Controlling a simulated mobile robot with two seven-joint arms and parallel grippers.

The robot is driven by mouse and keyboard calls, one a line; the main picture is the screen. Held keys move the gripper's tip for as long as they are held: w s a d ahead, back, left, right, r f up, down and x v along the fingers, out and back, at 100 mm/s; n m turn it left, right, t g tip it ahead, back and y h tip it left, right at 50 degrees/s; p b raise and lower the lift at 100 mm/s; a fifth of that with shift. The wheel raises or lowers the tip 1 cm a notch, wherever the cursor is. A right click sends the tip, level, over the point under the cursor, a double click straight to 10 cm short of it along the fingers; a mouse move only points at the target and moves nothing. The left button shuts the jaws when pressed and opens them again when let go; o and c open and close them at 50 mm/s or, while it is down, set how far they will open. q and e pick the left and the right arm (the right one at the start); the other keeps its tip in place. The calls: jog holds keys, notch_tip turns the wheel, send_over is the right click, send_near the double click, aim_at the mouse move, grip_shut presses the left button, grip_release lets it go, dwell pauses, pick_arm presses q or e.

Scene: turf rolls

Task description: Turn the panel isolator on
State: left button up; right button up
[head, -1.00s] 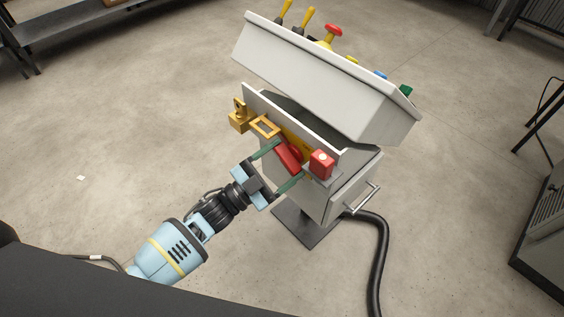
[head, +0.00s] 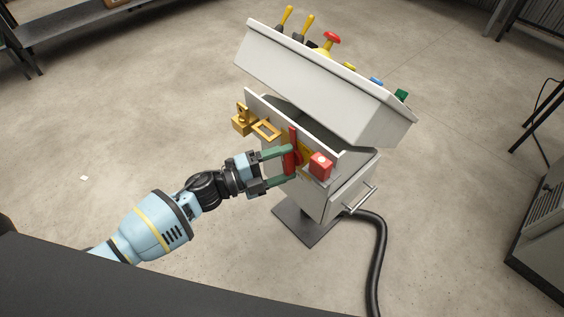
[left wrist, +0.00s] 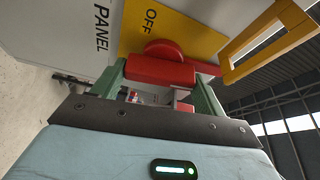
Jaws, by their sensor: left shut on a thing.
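The panel isolator's red handle (head: 293,140) is on the front of the grey cabinet (head: 318,199), over a yellow plate. In the left wrist view the red handle (left wrist: 160,70) lies across the picture, and the yellow plate (left wrist: 190,38) reads OFF beside the word PANEL. My left gripper (head: 289,163) has its green fingers on either side of the handle and is shut on it. The handle stands nearly upright in the head view. My right gripper is not in view.
A yellow hasp frame (head: 266,130) and a brass padlock (head: 242,120) are left of the handle, and a red box with a pale button (head: 320,166) is close on its right. The sloping console (head: 320,80) overhangs above. A black hose (head: 380,260) runs across the floor.

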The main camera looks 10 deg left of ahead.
pick_arm(q)
jog(key=shift+m+y+p, duration=0.3)
jog(key=shift+m+y, duration=0.1)
jog(key=shift+m, duration=0.5)
jog(key=shift+g, duration=0.4)
jog(key=o, duration=1)
jog(key=shift+c, duration=0.2)
jog(key=shift+s+a, duration=0.1)
jog(key=v, duration=0.7)
jog(key=shift+s+a+b, duration=0.2)
jog(key=shift+a+b, duration=0.05)
jog(key=shift+b, duration=0.1)
